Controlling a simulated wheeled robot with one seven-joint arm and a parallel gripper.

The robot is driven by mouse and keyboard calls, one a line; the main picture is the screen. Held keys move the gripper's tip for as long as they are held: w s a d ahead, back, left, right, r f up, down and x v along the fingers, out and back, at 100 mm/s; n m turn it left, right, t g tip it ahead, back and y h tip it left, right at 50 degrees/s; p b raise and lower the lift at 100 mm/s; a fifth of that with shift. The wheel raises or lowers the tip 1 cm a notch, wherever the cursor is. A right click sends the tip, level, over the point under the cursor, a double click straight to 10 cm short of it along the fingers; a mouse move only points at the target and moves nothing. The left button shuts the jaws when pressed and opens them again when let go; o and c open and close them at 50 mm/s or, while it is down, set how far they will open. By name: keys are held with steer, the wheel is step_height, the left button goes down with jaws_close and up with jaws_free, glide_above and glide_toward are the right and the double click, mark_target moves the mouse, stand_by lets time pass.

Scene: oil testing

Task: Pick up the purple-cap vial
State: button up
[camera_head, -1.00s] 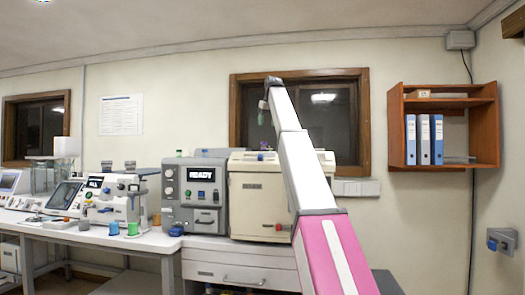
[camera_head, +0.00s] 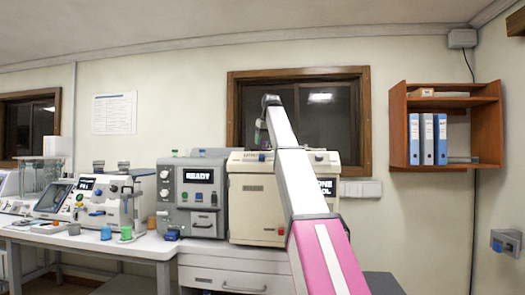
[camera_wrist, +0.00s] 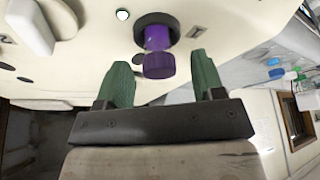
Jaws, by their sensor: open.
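The purple-cap vial (camera_wrist: 158,65) stands in a dark round port on the beige machine in the wrist view. Only its purple upper part shows; the lower part is hidden in the port. My gripper (camera_wrist: 161,76) has its two green fingers apart, one to each side of the cap in the picture. Nothing is held. I cannot tell how far the fingertips are from the cap. In the head view my gripper (camera_head: 258,136) hangs above the beige machine (camera_head: 255,208), and I cannot make out the vial there.
A grey machine (camera_head: 192,198) with a READY display stands directly left of the beige one. Blue (camera_head: 106,233) and green (camera_head: 126,233) containers stand on the left bench.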

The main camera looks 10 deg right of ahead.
steer(key=shift+w+f, duration=0.2)
steer(key=shift+f, duration=0.3)
steer(key=c, duration=1)
steer(key=shift+r, duration=0.1)
